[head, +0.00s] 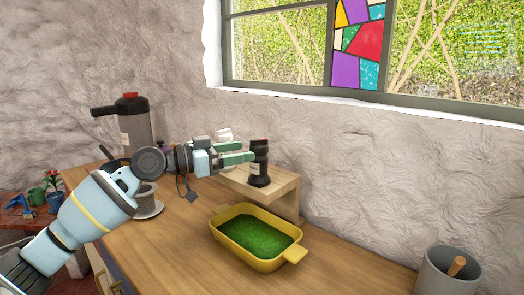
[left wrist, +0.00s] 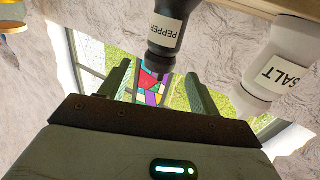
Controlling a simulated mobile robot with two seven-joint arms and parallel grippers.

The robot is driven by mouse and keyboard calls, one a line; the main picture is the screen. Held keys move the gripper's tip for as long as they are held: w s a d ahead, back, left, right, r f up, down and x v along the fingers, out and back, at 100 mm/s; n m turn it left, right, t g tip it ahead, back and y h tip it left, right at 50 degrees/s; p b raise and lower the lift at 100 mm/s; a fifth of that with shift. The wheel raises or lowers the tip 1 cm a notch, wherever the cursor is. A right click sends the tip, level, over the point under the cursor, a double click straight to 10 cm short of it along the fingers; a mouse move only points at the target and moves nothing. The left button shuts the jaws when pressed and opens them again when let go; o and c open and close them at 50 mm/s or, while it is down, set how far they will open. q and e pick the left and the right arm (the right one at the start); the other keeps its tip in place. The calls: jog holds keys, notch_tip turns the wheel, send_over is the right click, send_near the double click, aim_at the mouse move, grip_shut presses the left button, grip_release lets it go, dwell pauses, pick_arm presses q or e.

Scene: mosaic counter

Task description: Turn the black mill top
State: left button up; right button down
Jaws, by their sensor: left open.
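The black mill (head: 259,163) stands upright on a small wooden shelf (head: 283,186) above the counter. In the left wrist view the black mill (left wrist: 166,28) appears upside down with a PEPPER label, its dark top in line with the gap between my fingers. My left gripper (head: 252,152) is open, its green fingers pointing right at the mill's upper part. In the left wrist view my left gripper (left wrist: 157,74) has a finger on each side of that gap. I cannot tell whether either finger touches the mill. My right gripper is not in view.
A white mill labelled SALT (left wrist: 285,62) stands close beside the black one. A yellow dish (head: 262,263) with green contents sits on the counter below the shelf. A cup on a saucer (head: 148,209), a dark dispenser (head: 135,125) and a grey pot (head: 448,274) stand around.

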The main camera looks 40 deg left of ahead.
aim_at(266, 144)
pick_arm(q)
jog(key=shift+w, duration=0.1)
jog(key=p+x, duration=0.1)
jog(key=x, duration=0.2)
jog(key=p+x, duration=0.1)
jog(key=x, duration=0.2)
jog(key=shift+w+d+r, duration=0.15)
jog(key=shift+r, duration=0.1)
jog(key=shift+w+d+f+p, duration=0.15)
jog(key=shift+w+d+p, duration=0.15)
jog(key=shift+w, duration=0.25)
jog(key=shift+c, duration=0.4)
